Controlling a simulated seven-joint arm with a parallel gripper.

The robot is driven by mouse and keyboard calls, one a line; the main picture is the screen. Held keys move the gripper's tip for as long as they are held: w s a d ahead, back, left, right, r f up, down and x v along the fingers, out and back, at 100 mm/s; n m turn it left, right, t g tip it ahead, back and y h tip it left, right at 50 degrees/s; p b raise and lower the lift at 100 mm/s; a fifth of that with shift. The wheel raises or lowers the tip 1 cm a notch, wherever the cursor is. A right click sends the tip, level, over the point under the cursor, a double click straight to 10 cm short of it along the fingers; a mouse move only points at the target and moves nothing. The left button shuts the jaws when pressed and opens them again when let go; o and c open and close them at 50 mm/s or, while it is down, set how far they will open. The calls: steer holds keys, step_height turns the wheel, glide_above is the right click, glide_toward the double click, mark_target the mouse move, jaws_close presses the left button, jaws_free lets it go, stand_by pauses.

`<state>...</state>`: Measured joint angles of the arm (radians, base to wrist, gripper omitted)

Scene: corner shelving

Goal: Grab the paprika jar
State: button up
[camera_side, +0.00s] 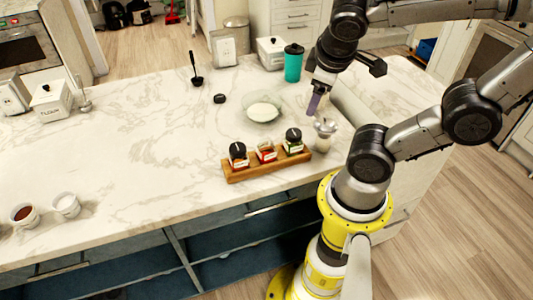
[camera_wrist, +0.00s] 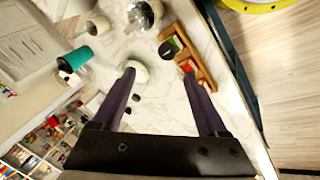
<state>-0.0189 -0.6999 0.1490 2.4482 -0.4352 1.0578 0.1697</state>
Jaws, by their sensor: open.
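A wooden rack (camera_side: 240,176) stands near the counter's front edge and holds three small jars. The left jar (camera_side: 238,155) has a black lid and reddish contents, the middle jar (camera_side: 266,152) looks red-orange, and the right jar (camera_side: 293,141) has a dark lid and green contents. The labels are too small to read, so I cannot tell which is paprika. My gripper (camera_side: 314,104) is above and behind the rack's right end, apart from the jars. In the wrist view my gripper (camera_wrist: 160,73) has its purple fingers spread and empty, with the rack (camera_wrist: 193,42) to the right.
A metallic-topped container (camera_side: 324,131) stands close by the rack's right end. The counter left of the rack is mostly clear.

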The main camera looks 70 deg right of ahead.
steer(key=w+d+f+n+h, duration=0.4)
steer(key=w+d+n+h, duration=0.35)
steer(key=n+h, duration=0.25)
steer(key=n+t+y, duration=0.2)
steer(key=n+t, duration=0.6)
steer(key=n, duration=0.3)
glide_above(272, 153)
steer(key=r+x, duration=0.1)
steer(key=x, duration=0.4)
step_height(272, 153, down, 8)
steer(key=f+n, duration=0.1)
steer(key=a+f+n+y, duration=0.1)
steer(key=a+f+n+t, duration=0.1)
steer(key=f, duration=0.1)
steer(key=shift+w+a+n+y, duration=0.1)
steer(key=shift+n+y, duration=0.2)
steer(key=shift+y, duration=0.1)
steer(key=s+f+n, duration=0.1)
steer(key=s+f+n+y, duration=0.1)
steer(key=f, duration=0.1)
steer(key=s+a+f+n+y, duration=0.1)
steer(key=n, duration=0.1)
steer(key=shift+f+t, duration=0.3)
steer(key=shift+f, duration=0.1)
steer(key=shift+a, duration=0.2)
steer(key=shift+x, duration=2.55)
steer(key=shift+a, duration=0.15)
